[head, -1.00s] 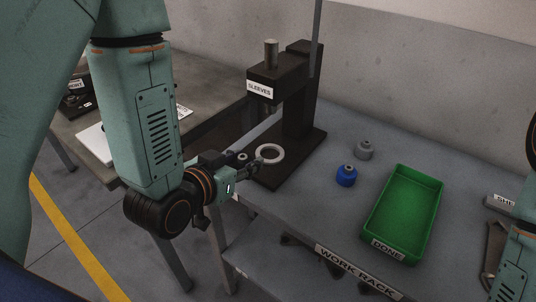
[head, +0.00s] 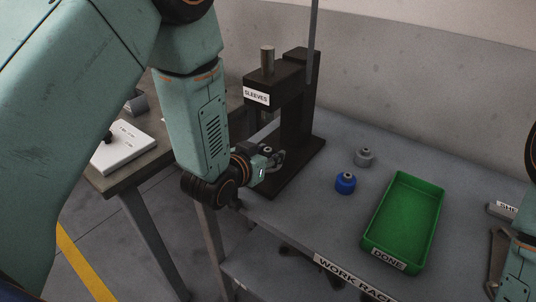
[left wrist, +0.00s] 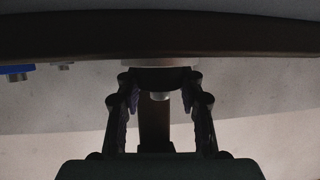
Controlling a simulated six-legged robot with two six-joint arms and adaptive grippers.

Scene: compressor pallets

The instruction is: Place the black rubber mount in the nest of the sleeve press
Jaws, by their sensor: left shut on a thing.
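The sleeve press (head: 299,125) is a dark upright frame labelled SLEEVES. Its pale ring-shaped nest (head: 280,156) is mostly covered by my left gripper (head: 277,161). In the left wrist view the fingers of my left gripper (left wrist: 160,92) close around a dark body, the black mount (left wrist: 159,81), with a short pale stud (left wrist: 160,97). The pale nest ring (left wrist: 158,63) shows right behind it. The mount is hidden in the head view. I cannot tell whether it touches the nest. My right gripper is not clearly visible.
A blue mount (head: 345,183) and a grey mount (head: 364,158) stand on the bench right of the press. A green DONE tray (head: 440,226) lies further right. A white board (head: 124,147) rests on the left table.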

